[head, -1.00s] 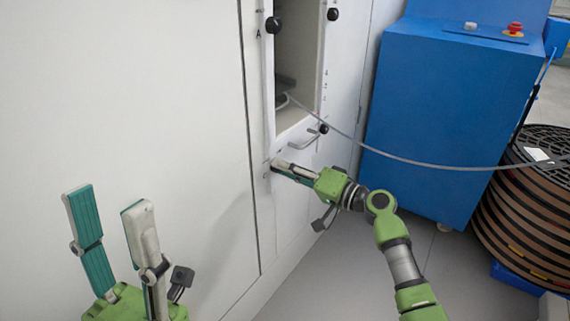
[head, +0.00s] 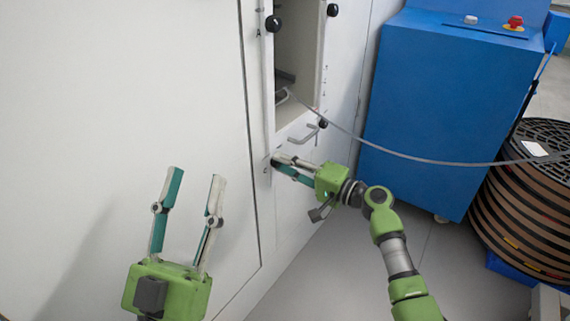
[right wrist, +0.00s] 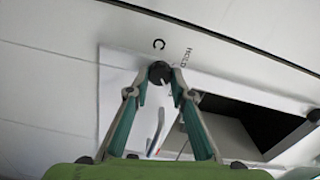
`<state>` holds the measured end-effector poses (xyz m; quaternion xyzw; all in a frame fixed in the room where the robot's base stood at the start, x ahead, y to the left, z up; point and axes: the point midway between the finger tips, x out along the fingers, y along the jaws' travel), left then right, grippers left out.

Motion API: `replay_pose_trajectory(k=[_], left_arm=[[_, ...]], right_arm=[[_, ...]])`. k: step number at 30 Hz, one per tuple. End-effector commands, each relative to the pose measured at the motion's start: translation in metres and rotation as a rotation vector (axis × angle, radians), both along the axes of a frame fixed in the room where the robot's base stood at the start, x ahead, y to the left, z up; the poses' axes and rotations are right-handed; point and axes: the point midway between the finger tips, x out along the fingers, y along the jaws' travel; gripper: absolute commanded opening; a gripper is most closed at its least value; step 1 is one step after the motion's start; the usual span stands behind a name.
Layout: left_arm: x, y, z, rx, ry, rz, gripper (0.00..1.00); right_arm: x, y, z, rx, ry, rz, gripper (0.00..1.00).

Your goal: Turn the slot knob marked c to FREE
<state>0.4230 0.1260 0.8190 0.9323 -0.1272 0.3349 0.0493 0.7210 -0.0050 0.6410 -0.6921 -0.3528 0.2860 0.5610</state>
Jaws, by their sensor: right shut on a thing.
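The slot knob marked c (right wrist: 158,72) is a small black round knob on the white panel. In the right wrist view the letter C stands beside it and the word HOLD is just to its upper right; I see no FREE mark. A pale pointer line on it runs toward the lower right of the picture. My right gripper (right wrist: 155,86) is shut on the knob, its fingertips at either side. In the head view my right gripper (head: 277,164) reaches the panel below the slot and hides the knob. My left gripper (head: 195,175) is open and empty in front of the white wall.
Above the right gripper are a metal handle (head: 304,134) and the open slot (head: 297,119), with a grey strip (head: 400,156) running out rightward. A blue cabinet (head: 445,110) and a stack of reels (head: 515,215) stand right. The floor (head: 340,270) below is clear.

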Motion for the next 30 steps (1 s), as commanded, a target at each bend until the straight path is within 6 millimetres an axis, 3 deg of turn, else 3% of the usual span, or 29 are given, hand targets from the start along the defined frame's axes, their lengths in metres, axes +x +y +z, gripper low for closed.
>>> replay_pose_trajectory(k=[5, 6, 7, 20, 30], left_arm=[[0.0, 0.0, 0.0, 0.0, -0.001, 0.0, 0.4], [0.0, 0.0, 0.0, 0.0, -0.001, 0.0, 0.4], [0.0, 0.0, 0.0, 0.0, -0.001, 0.0, 0.4], [0.0, 0.0, 0.0, -0.001, -0.001, -0.002, 0.4], [0.0, 0.0, 0.0, -0.001, -0.001, -0.001, 0.4]], right_arm=[[0.0, -0.001, -0.001, 0.0, 0.003, -0.001, 0.0], [0.0, -0.001, -0.001, 0.0, 0.003, -0.001, 0.32], [0.0, -0.001, -0.001, 0.0, 0.003, -0.001, 0.38], [-0.003, -0.006, -0.001, -0.001, 0.0, -0.002, 0.38], [-0.042, -0.059, -0.002, -0.003, 0.001, -0.004, 0.38]])
